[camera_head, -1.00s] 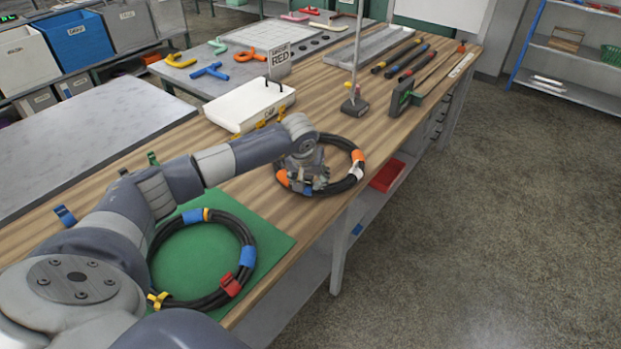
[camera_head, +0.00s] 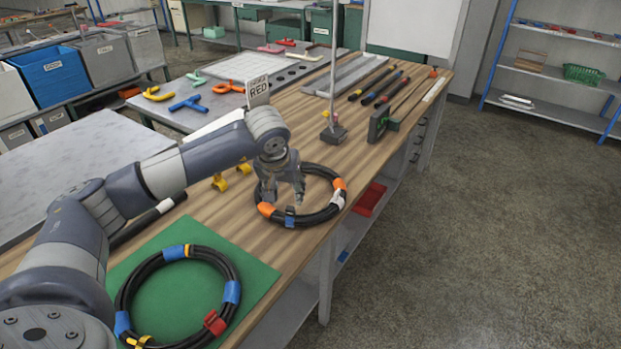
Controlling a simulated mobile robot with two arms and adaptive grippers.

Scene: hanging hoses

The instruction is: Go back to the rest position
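My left gripper (camera_head: 282,200) hangs pointing down over the left part of a black hose coil (camera_head: 318,218) with orange, white and blue bands on the wooden bench. Its two fingers are spread apart with nothing visible between them. It overlaps the coil's left side in the picture; the exact gap is hard to judge. A second black hose coil (camera_head: 232,268) with blue, red and yellow bands lies on a green mat (camera_head: 188,277) nearer to me. My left arm covers part of the bench. My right gripper is not in view.
A stand with an upright rod (camera_head: 333,134), a green-and-black tool (camera_head: 380,122) and several long-handled tools (camera_head: 380,90) occupy the bench's far part. The floor on the right is clear.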

